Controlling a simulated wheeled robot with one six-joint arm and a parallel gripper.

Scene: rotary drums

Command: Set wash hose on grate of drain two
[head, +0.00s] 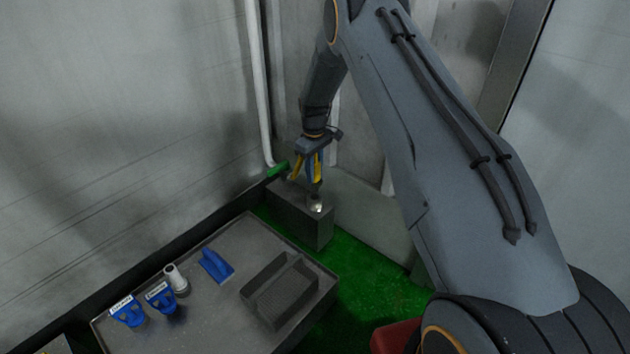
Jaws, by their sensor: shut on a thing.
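My gripper (312,183) is in the upper middle of the head view, pointing down over a grey box (285,214). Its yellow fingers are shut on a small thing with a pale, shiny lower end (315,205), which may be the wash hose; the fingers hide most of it. That end is at the right part of the box's top; I cannot tell whether it touches.
The tray (215,315) also holds two blue labelled pieces (127,312) (160,298), a pale upright cylinder (177,281) and a blue block (215,266). Walls and a pipe (258,80) stand close behind. Green floor (365,270) and a red object (395,337) are at right.

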